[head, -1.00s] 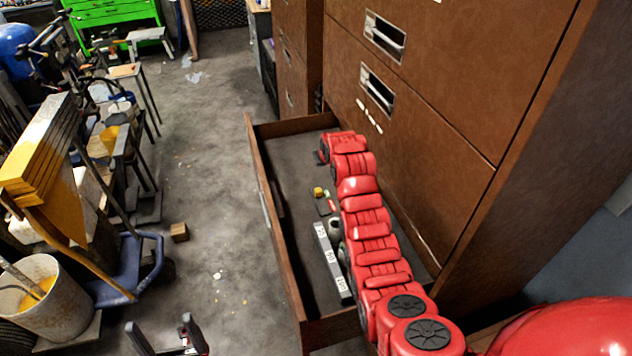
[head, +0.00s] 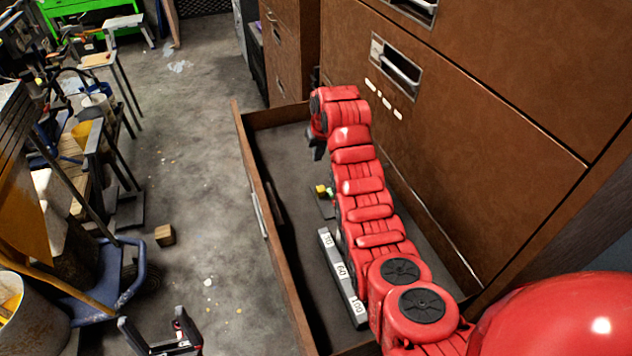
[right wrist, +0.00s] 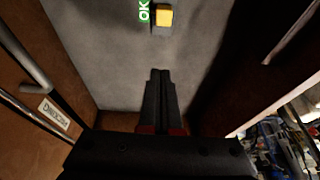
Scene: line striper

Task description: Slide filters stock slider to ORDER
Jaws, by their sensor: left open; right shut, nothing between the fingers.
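The filters stock slider is a small dark block with a yellow knob (head: 321,189) on the floor of the open drawer (head: 275,165). In the right wrist view the yellow knob (right wrist: 164,17) sits beside a green OK label (right wrist: 144,12); no ORDER label is readable. My right gripper (head: 316,148) hangs near the drawer's far end, beyond the slider in the head view. Its fingers (right wrist: 161,75) are shut, empty and apart from the knob. My left gripper (head: 162,336) is open and empty over the floor, left of the drawer. My right arm hides part of the drawer.
A grey bar marked 30, 60, 100 (head: 343,277) lies in the drawer's near part. The brown cabinet (head: 450,150) rises along the right. A wooden block (head: 165,235) and a blue cart (head: 105,290) stand left. The floor between is clear.

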